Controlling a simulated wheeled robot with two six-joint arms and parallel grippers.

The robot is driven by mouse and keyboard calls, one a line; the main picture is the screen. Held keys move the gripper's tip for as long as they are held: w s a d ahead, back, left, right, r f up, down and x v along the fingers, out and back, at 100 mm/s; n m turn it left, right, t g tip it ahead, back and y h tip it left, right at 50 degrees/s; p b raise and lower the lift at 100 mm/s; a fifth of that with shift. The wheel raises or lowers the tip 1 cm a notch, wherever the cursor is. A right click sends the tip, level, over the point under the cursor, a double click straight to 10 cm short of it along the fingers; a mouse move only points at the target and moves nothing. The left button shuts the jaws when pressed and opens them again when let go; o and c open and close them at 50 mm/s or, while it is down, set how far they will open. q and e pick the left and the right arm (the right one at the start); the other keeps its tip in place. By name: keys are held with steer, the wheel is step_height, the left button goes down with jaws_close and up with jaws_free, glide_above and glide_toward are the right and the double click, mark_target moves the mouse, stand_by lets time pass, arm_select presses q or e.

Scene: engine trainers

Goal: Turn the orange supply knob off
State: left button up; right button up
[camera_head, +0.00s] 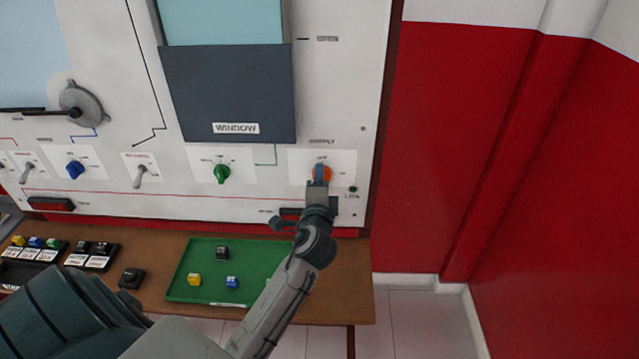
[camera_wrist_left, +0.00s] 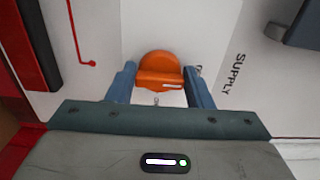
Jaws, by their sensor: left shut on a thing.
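The orange supply knob (camera_head: 321,173) sits on a white plate at the lower right of the trainer panel, under the "SUPPLY" label. My left gripper (camera_head: 319,180) reaches up to it from below and covers part of it. In the left wrist view the orange knob (camera_wrist_left: 160,71) lies between the two blue fingers of my left gripper (camera_wrist_left: 161,82), which is shut on its grip bar. A light mark shows on the bar. The lettering around the knob is partly hidden or too small to read. My right gripper is not in view.
A green knob (camera_head: 222,173), a blue knob (camera_head: 75,169) and a toggle switch (camera_head: 140,176) are left of the orange knob. A green tray (camera_head: 190,262) with small blocks lies on the brown bench (camera_head: 352,296) below. A red wall (camera_head: 460,140) stands right.

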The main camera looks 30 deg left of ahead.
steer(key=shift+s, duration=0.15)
arm_select(q)
steer(key=o, duration=1)
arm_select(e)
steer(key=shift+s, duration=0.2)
arm_select(q)
steer(key=b+v, duration=0.2)
steer(key=v, duration=0.8)
steer(key=shift+s+d, duration=0.15)
steer(key=shift+s, duration=0.2)
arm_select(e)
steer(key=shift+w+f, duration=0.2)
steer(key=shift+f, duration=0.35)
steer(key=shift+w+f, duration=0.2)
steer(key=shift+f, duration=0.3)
